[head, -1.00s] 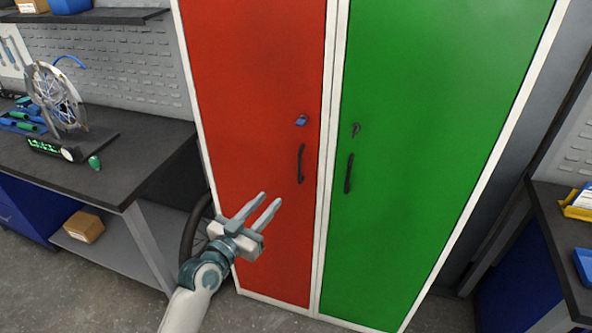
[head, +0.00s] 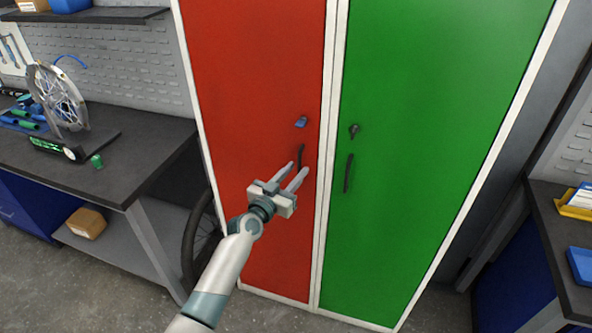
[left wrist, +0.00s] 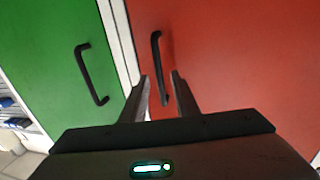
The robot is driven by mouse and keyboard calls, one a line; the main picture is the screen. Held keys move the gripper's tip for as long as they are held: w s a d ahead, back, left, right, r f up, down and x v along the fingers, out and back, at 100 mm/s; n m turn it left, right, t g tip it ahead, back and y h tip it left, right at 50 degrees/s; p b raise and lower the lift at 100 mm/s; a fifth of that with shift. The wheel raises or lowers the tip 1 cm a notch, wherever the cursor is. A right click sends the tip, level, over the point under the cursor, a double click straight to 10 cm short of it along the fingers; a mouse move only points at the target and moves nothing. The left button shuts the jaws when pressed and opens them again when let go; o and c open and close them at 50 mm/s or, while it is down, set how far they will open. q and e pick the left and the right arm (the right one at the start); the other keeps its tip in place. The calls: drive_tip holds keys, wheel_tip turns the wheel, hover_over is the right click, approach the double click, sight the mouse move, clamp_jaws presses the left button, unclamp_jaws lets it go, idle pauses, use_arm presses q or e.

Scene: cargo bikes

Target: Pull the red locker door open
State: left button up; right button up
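The red locker door (head: 257,90) is closed, with a dark vertical bar handle (head: 301,156) near its right edge and a blue-tagged key above it. My left gripper (head: 297,170) is open in front of the lower part of this handle, and its fingers hide some of it. In the left wrist view the red door's handle (left wrist: 157,62) runs down between the two open fingers (left wrist: 163,85), its lower end showing between them. I cannot tell whether a finger touches it. My right gripper is not in view.
The green locker door (head: 420,140) with its own handle (head: 348,173) is closed on the right. A workbench (head: 130,165) with a wheel stand is on the left. Another bench (head: 560,240) stands at the right. A bicycle wheel (head: 203,240) is beside the locker.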

use_arm(q)
drive_tip(key=shift+w+d, duration=0.25)
drive_tip(key=shift+w, duration=0.2)
drive_tip(key=shift+c, duration=0.7)
clamp_jaws()
